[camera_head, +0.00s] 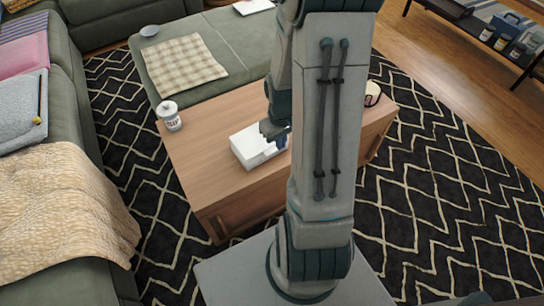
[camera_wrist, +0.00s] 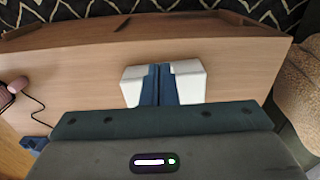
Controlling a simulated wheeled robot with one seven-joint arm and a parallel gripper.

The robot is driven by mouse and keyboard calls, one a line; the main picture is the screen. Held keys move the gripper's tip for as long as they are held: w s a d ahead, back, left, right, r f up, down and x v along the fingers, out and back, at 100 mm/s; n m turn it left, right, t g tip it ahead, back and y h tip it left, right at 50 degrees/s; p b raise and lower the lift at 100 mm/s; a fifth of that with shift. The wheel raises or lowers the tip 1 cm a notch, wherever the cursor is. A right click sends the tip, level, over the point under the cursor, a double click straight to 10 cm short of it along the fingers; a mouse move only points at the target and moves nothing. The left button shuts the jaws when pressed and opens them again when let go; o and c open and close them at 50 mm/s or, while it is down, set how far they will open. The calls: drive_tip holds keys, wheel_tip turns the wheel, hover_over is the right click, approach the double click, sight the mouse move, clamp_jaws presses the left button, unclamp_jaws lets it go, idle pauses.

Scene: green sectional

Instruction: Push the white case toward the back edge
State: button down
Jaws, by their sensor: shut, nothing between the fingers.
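The white case (camera_head: 241,150) lies on the wooden coffee table (camera_head: 200,173), near the middle of its top. In the head view my gripper (camera_head: 279,138) is over the right part of the case, and my arm hides some of the table beyond it. In the wrist view the blue fingers (camera_wrist: 158,70) are together with nothing between them. The white case (camera_wrist: 189,85) shows on both sides of them, and its middle is hidden behind them. I cannot tell whether the fingertips touch it.
A white lidded jar (camera_head: 170,117) stands near the table's left edge. A round dark-and-pale item (camera_head: 372,93) is at its right end. A green ottoman with a checked cloth (camera_head: 184,64) adjoins the table. The tabletop between jar and case is clear.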

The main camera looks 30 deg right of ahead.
drive_tip(key=w+f+b, duration=0.1)
drive_tip(key=f, duration=0.3)
drive_tip(key=f+b, duration=0.1)
drive_tip(key=f, duration=0.3)
drive_tip(key=w+f+b, duration=0.1)
drive_tip(key=f+b, duration=0.1)
drive_tip(key=f, duration=0.2)
drive_tip(key=shift+w+d+f, duration=0.2)
drive_tip(key=shift+w+f, duration=0.05)
drive_tip(key=shift+w, duration=0.7)
